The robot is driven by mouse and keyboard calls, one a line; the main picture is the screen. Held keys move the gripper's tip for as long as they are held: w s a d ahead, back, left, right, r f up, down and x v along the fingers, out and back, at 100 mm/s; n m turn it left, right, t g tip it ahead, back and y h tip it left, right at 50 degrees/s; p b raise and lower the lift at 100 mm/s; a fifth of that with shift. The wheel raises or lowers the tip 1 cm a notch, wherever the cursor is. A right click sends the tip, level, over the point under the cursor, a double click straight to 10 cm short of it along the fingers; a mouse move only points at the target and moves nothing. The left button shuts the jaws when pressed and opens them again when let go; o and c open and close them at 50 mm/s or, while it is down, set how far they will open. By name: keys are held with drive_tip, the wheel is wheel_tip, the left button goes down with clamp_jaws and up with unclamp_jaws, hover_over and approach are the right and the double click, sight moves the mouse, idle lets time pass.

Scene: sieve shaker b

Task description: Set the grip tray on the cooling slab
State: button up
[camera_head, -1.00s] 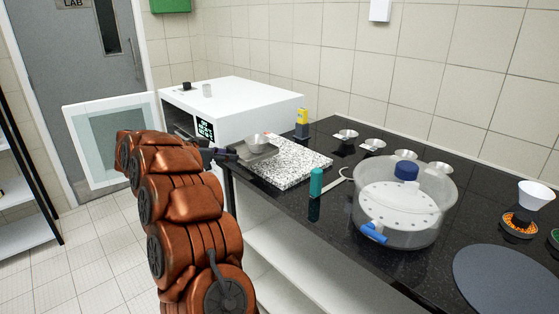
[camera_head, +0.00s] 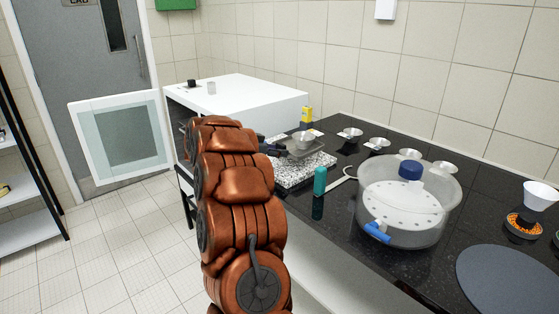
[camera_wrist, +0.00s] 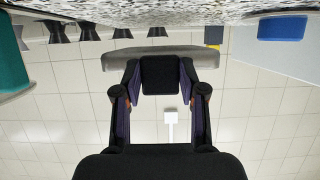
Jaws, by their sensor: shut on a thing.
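The grip tray (camera_head: 313,152) is a small grey tray with a metal bowl (camera_head: 302,139) on it. My gripper (camera_head: 277,149) is shut on the tray's near side and holds it over the cooling slab. The cooling slab (camera_head: 290,178) is a speckled white and black block on the counter, partly hidden by the tray and my arm. In the upside-down wrist view, my gripper (camera_wrist: 160,76) grips the tray (camera_wrist: 118,60), and a gap shows between tray and slab (camera_wrist: 160,10). The bowl is not visible there.
A white oven (camera_head: 235,100) with its door (camera_head: 120,135) open stands behind on the left. A teal cylinder (camera_head: 320,181) stands right of the slab. Several metal dishes (camera_head: 350,134), a yellow-topped bottle (camera_head: 306,115) and a clear desiccator (camera_head: 405,215) are on the black counter.

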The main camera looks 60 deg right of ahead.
sight(280, 168)
drive_tip(key=shift+s+d, duration=0.2)
drive_tip(key=shift+d, duration=0.05)
drive_tip(key=shift+s+d+f, duration=0.2)
drive_tip(key=shift+f, duration=1.55)
drive_tip(key=shift+w+f, duration=0.1)
drive_tip(key=shift+f, duration=0.05)
drive_tip(key=o, duration=1.2)
drive_tip(key=shift+f, duration=0.1)
drive_tip(key=shift+o, duration=0.2)
drive_tip(key=shift+w+a+r, duration=0.1)
drive_tip(key=shift+a+r, duration=0.15)
drive_tip(key=shift+r, duration=0.05)
drive_tip(key=v, duration=1.1)
drive_tip(key=shift+a, duration=0.25)
